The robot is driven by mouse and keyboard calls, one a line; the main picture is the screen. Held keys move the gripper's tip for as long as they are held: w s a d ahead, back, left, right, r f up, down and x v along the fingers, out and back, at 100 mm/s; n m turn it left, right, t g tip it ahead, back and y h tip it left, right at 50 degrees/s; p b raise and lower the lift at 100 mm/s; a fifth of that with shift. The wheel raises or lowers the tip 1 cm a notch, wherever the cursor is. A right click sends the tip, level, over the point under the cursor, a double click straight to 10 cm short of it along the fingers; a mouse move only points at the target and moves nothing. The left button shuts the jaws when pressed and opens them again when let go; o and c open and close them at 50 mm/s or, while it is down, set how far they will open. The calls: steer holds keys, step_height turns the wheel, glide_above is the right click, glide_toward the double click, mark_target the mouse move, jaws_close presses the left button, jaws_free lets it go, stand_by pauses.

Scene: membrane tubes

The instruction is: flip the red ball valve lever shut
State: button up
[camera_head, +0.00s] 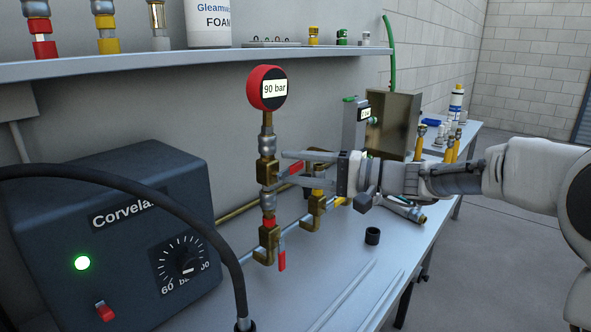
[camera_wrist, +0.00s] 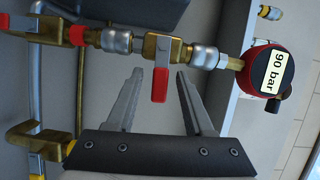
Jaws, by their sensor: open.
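The red ball valve lever (camera_head: 292,171) sticks out sideways from a brass valve body (camera_head: 267,171) on the upright pipe below the gauge. In the wrist view the red lever (camera_wrist: 160,84) sits crosswise to the pipe and points toward my gripper. My gripper (camera_head: 279,170) is open, its fingers on either side of the lever. In the wrist view the gripper (camera_wrist: 158,76) shows a gap on both sides of the lever; I see no contact. The lever's far side is hidden.
A red gauge (camera_head: 267,88) reading 90 bar tops the pipe. Below is another red lever (camera_head: 281,260), hanging down. A dark Corvela box (camera_head: 110,225) stands left, with a black hose (camera_head: 190,215) in front. A shelf (camera_head: 150,66) runs above. A black cap (camera_head: 372,236) sits on the bench.

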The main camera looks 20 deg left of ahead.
steer(key=shift+a, duration=0.2)
jaws_close()
steer(key=shift+f+m+y, duration=0.25)
steer(key=shift+m+y, duration=0.05)
steer(key=shift+m, duration=0.2)
jaws_free()
